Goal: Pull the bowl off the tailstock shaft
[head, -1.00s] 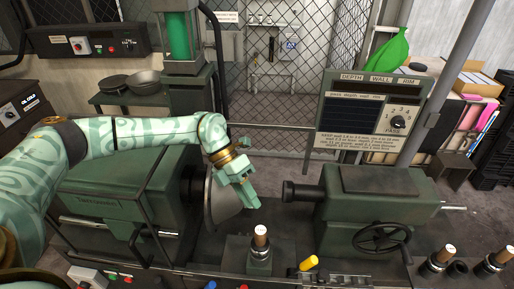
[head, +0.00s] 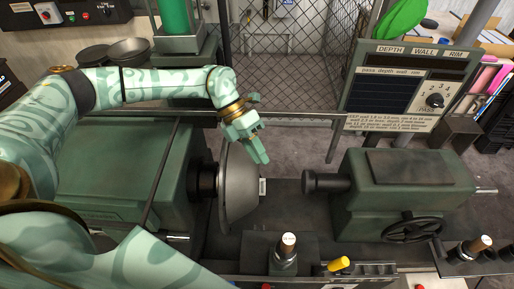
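The grey metal bowl (head: 238,190) stands on edge at the headstock (head: 130,175) side of the lathe, its open or outer face turned right. A small pale piece (head: 262,187) shows at its right side. The tailstock (head: 405,190) is on the right, and its dark shaft (head: 325,182) points left with a clear gap to the bowl. My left gripper (head: 258,140) is above and behind the bowl's upper edge, with its fingers pointing down and right. I cannot tell whether it touches the rim or how wide its fingers are. My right gripper is not in view.
A gauge panel (head: 408,88) stands behind the tailstock. A handwheel (head: 412,230) is on the tailstock's front.

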